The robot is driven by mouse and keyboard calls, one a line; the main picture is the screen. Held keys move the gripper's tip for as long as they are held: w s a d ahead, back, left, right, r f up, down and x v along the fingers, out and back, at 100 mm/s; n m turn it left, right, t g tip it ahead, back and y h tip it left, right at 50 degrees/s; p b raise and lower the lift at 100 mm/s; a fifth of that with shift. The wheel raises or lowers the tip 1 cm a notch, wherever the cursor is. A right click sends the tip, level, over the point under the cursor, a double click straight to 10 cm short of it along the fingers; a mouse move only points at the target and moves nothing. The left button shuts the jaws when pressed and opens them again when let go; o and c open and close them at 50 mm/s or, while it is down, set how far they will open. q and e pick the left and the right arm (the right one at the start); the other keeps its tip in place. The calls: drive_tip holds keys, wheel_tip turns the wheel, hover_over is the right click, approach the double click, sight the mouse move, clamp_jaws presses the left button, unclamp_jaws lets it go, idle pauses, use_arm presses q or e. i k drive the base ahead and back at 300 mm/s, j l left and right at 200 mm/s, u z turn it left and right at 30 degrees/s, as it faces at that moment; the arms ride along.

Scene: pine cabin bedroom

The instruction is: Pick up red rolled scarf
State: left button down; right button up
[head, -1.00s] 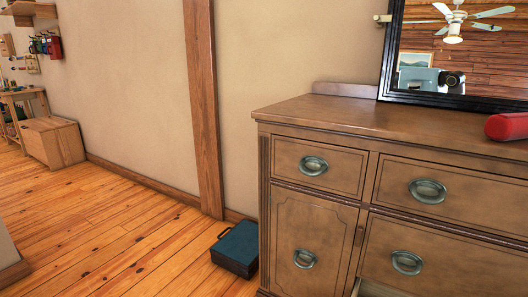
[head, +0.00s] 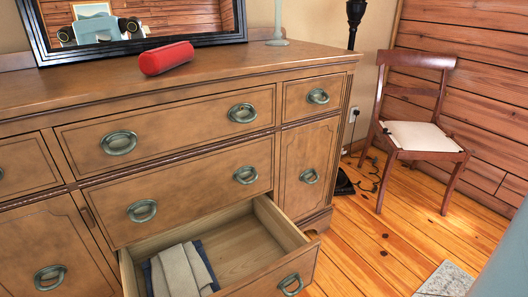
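A red cylinder (head: 167,58), the only thing in view that matches the red rolled scarf, lies on its side on the wooden dresser top (head: 250,66). Neither of my grippers shows in the head view, and nothing is touching the red cylinder.
A lower drawer (head: 299,262) stands pulled out, with folded grey cloth (head: 180,272) inside. The mirror (head: 140,22) and a pale lamp base (head: 277,38) stand behind on the dresser. A wooden chair (head: 425,133) is at right.

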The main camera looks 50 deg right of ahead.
sight(153, 62)
drive_tip(key=l+z, duration=0.1)
drive_tip(key=z, duration=1.05)
